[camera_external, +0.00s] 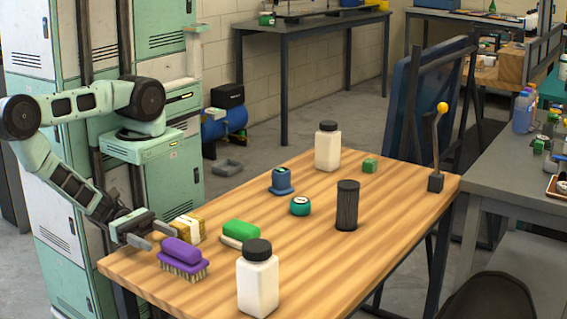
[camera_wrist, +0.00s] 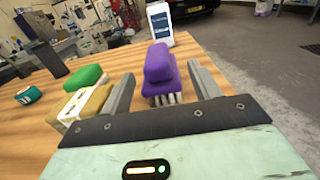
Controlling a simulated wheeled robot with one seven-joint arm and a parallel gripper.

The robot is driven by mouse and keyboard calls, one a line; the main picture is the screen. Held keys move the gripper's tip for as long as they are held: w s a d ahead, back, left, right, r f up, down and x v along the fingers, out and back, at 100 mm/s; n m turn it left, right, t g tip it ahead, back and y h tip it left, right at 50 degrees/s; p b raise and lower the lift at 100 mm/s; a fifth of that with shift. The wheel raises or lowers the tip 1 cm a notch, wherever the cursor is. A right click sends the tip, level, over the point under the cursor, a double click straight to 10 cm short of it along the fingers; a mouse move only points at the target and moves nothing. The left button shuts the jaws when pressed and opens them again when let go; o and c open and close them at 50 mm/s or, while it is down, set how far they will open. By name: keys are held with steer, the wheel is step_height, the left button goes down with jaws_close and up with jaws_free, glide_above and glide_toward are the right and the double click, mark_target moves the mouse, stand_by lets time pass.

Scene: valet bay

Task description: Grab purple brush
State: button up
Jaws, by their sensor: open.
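The purple brush (camera_external: 183,258) lies bristles down on the wooden table near its front left corner, with pale bristles under a purple body and handle. In the wrist view the purple brush (camera_wrist: 159,75) stands between and just beyond the two fingers. My gripper (camera_external: 152,236) is open and empty at the table's left edge, a little above the top, just behind and left of the brush. In the wrist view my gripper (camera_wrist: 160,88) has its fingers spread on either side of the brush, and I cannot tell if either touches it.
A yellow-and-white block (camera_external: 188,229) and a green-topped brush (camera_external: 240,232) sit close by. A white bottle with a black cap (camera_external: 258,280) stands to the right. A black cylinder (camera_external: 346,207) and a teal round container (camera_external: 300,206) are farther back on the wooden table (camera_external: 310,262).

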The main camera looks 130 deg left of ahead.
mark_target(175, 247)
steer(key=shift+w+a+f+p, duration=0.15)
steer(key=shift+w+p, duration=0.05)
steer(key=shift+w, duration=1.4)
steer(key=shift+w+a+f+p, duration=0.1)
steer(key=shift+w+p, duration=0.1)
steer(key=shift+w, duration=1.35)
steer(key=c, duration=1.1)
